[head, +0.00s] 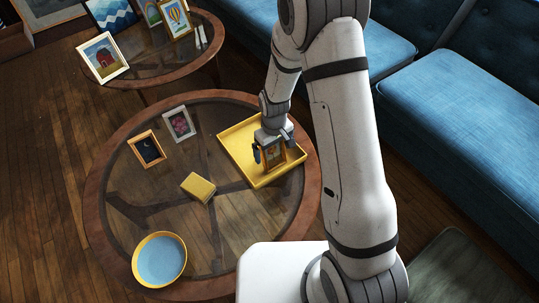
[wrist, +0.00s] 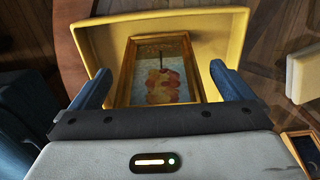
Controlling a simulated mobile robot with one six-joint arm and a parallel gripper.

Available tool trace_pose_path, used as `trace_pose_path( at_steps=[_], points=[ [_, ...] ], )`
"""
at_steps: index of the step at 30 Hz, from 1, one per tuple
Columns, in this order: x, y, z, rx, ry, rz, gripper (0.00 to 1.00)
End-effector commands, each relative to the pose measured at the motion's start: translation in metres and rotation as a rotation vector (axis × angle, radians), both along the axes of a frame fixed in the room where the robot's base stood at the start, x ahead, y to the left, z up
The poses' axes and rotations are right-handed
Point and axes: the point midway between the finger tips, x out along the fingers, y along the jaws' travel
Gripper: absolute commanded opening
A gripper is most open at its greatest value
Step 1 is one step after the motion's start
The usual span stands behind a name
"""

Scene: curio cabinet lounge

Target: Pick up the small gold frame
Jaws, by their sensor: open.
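A small gold-brown frame (head: 276,156) with a reddish and yellow picture stands or leans inside the yellow tray (head: 233,157) on the near round table. In the wrist view the frame (wrist: 168,82) lies between the two blue fingers of my gripper (wrist: 162,88), with space on both sides. My gripper (head: 272,146) is open and over the tray, close to the frame. The frame's lower part is hidden in the wrist view by my gripper body. Another gold-orange frame (head: 147,149) with a dark moon picture stands on the glass left of the tray.
A pale frame with a pink picture (head: 180,123), a yellow book-like block (head: 197,187) and a yellow-rimmed blue bowl (head: 160,260) are on the same glass table (head: 118,205). Several frames stand on the far table (head: 150,75). A blue sofa (head: 455,90) lies right.

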Motion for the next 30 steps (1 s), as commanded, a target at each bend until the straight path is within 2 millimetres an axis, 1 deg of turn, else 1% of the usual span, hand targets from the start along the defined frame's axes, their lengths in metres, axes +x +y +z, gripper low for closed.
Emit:
trace_pose_path(
  at_steps=[4,5,21,23,30],
  points=[
    [0.0004,-0.0002,0.0013,0.001,-0.001,-0.001,1.00],
    [0.0004,-0.0002,0.0014,0.001,-0.001,-0.001,0.98],
    [0.0004,-0.0008,0.0016,0.001,-0.001,-0.002,0.54],
    [0.0005,-0.0009,0.0016,0.001,-0.001,-0.002,0.50],
    [0.0008,-0.0010,0.0042,0.000,-0.002,-0.002,0.50]
  ],
)
